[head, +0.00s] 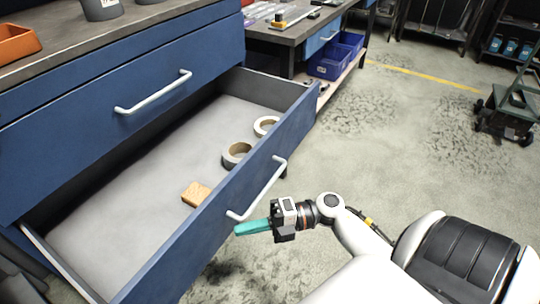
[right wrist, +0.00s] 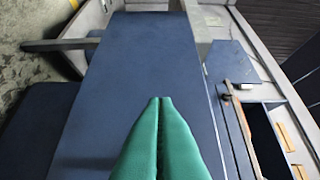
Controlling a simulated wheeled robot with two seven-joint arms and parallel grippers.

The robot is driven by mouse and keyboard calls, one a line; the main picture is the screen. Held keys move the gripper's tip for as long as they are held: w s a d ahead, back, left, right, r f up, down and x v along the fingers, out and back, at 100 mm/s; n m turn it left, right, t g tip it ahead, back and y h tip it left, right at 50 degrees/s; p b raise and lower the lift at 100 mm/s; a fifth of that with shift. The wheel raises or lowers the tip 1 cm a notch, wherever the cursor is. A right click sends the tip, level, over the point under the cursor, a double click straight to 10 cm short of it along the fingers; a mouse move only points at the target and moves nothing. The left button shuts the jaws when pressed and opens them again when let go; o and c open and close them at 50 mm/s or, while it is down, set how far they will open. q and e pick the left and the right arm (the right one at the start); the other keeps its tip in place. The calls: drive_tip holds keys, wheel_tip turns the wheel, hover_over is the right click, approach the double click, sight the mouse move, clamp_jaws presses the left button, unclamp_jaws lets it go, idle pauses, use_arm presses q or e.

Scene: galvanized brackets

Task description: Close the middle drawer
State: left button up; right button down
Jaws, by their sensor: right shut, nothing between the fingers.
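A blue drawer is pulled far out of the cabinet, below a shut upper drawer (head: 165,88); I take it for the middle drawer (head: 285,142). Its front carries a pale bar handle (head: 262,190). Inside lie a wooden block (head: 196,194) and two tape rolls (head: 236,155) (head: 265,126). My right gripper (head: 238,229), with teal fingers, is shut and empty. It is outside the drawer, in front of its front panel and just below the handle's near end; contact is unclear. In the right wrist view its fingertips (right wrist: 160,100) point along a blue panel (right wrist: 145,55). My left gripper is out of view.
A workbench (head: 290,30) with blue bins (head: 330,62) stands behind. A dark cart (head: 508,108) is at far right. The floor (head: 385,120) right of the drawer is clear.

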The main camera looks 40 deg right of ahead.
sight(212, 224)
drive_tip(key=w, duration=0.1)
drive_tip(key=w+a, duration=0.1)
drive_tip(key=w, duration=0.1)
drive_tip(key=shift+w+a, duration=0.2)
drive_tip(key=shift+a, duration=0.1)
drive_tip(key=shift+w+a, duration=0.15)
drive_tip(key=shift+w, duration=0.15)
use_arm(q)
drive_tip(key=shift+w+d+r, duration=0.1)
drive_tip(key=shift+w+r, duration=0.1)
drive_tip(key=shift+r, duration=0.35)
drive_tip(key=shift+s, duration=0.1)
use_arm(e)
drive_tip(key=shift+w, duration=0.15)
